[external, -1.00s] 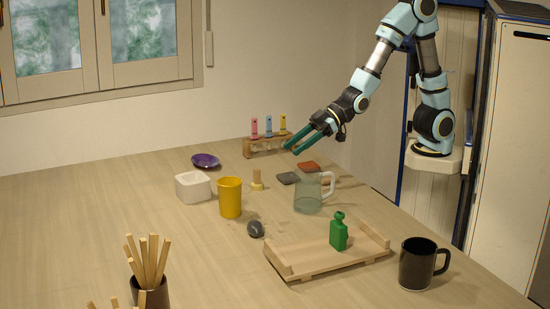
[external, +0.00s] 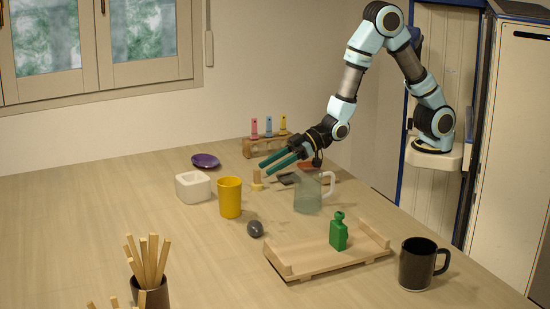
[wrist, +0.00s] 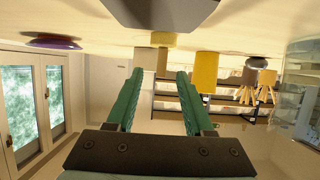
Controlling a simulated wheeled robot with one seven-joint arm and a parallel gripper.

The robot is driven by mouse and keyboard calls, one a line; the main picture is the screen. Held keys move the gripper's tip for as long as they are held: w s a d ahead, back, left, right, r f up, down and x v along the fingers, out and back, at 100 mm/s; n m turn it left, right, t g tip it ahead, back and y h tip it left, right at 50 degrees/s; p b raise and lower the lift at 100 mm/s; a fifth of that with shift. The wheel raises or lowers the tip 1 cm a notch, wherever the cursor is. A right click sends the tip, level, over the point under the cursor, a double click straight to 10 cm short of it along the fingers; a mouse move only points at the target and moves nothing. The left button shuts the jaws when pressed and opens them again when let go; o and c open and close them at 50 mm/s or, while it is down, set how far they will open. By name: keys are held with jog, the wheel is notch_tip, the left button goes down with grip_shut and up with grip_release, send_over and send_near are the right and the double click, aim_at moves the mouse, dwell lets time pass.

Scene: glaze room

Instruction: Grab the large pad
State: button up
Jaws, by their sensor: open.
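Small flat pads lie on the table beyond the clear glass mug. A dark grey pad (external: 287,179) is partly hidden by my gripper and the mug. A reddish-brown pad (external: 305,166) lies behind it, also partly covered. I cannot tell their relative sizes. My gripper (external: 266,167) is open and empty, above the table close to the grey pad, its green fingers pointing left. In the wrist view my gripper (wrist: 160,72) shows its two fingers apart with nothing between them. A dark grey block shape at the top edge there appears to be the grey pad (wrist: 160,12).
The glass mug (external: 307,195) stands just in front of the pads. A yellow cup (external: 229,198) and white pot (external: 192,187) stand left.

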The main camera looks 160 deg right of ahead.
aim_at(257, 183)
jog(key=shift+p+x, duration=1.2)
jog(key=shift+x, duration=1.4)
jog(key=shift+w+a, duration=0.1)
grip_shut()
